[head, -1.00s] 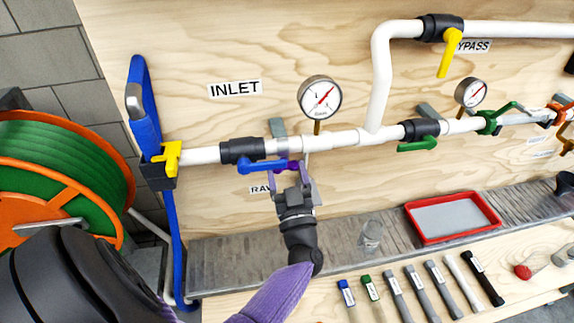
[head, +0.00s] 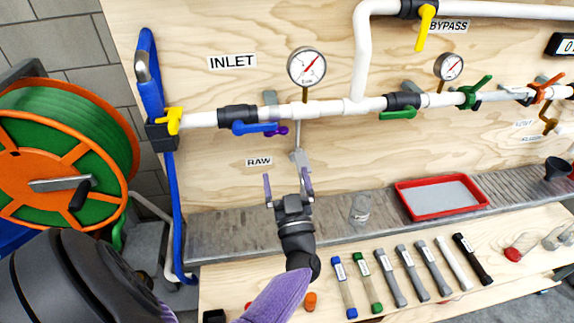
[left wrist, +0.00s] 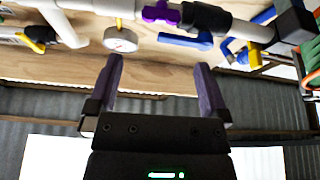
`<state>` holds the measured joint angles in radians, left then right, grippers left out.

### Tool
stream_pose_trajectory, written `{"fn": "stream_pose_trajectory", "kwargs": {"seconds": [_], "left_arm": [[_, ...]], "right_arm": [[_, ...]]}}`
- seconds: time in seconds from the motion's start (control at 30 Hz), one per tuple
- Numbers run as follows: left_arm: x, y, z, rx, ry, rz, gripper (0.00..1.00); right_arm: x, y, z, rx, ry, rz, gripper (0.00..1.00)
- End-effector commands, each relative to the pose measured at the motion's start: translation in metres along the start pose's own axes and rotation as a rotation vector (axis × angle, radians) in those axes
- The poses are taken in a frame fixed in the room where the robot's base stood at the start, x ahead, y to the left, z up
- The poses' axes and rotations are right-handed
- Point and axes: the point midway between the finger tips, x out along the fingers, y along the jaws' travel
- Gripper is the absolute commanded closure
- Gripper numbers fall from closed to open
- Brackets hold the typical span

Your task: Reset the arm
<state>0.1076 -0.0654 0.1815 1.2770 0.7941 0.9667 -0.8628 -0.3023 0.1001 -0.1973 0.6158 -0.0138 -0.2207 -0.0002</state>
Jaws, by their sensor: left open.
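My left gripper (head: 288,188) is open and empty in the head view. Its purple fingers point up toward the plywood panel, below the inlet pipe and just right of the RAW label. In the left wrist view the two fingers (left wrist: 157,88) are spread wide with nothing between them. A small purple valve handle (head: 279,131) sits under the pipe, above and apart from the fingers; it also shows in the left wrist view (left wrist: 160,13). The blue valve handle (head: 254,128) lies along the pipe. My right gripper is not in view.
A metal shelf (head: 225,228) runs below the pipe, with a clear cup (head: 360,209) and a red tray (head: 400,197). Several tubes, including a black one (head: 472,258), lie on the bench. A green hose reel (head: 118,135) stands at left. Space around the gripper is clear.

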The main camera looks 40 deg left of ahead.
Motion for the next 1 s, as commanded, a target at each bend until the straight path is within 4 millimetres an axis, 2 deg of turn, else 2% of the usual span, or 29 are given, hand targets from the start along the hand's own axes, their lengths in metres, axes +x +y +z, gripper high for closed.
{"fn": "stream_pose_trajectory", "kwargs": {"seconds": [0.37,0.47,0.57,0.63,0.67,0.7,0.77,0.8,0.83,0.9,1.0], "left_arm": [[0.000,0.000,0.000,0.000,0.000,0.001,0.00],[-0.010,0.008,0.014,0.012,-0.041,0.081,0.00],[-0.058,0.029,0.065,0.059,-0.214,0.350,0.00],[-0.115,0.034,0.113,0.109,-0.415,0.570,0.00],[-0.142,0.030,0.132,0.135,-0.508,0.651,0.00],[-0.177,0.021,0.154,0.173,-0.632,0.744,0.00],[-0.232,-0.001,0.182,0.239,-0.823,0.860,0.00],[-0.267,-0.023,0.198,0.291,-0.952,0.920,0.00],[-0.291,-0.041,0.207,0.333,-1.046,0.957,0.00],[-0.344,-0.087,0.220,0.439,-1.255,1.016,0.00],[-0.397,-0.151,0.223,0.590,-1.491,1.048,0.00]], "right_arm": [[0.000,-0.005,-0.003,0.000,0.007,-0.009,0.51],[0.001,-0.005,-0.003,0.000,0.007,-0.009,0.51],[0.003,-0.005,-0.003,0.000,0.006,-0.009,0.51],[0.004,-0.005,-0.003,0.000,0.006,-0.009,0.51],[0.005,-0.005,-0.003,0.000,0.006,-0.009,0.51],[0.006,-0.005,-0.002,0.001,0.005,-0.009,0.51],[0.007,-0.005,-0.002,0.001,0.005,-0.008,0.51],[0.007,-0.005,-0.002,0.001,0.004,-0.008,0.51],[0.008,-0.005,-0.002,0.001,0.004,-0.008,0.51],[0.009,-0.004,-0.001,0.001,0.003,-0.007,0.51],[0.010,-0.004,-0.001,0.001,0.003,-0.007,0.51]]}}
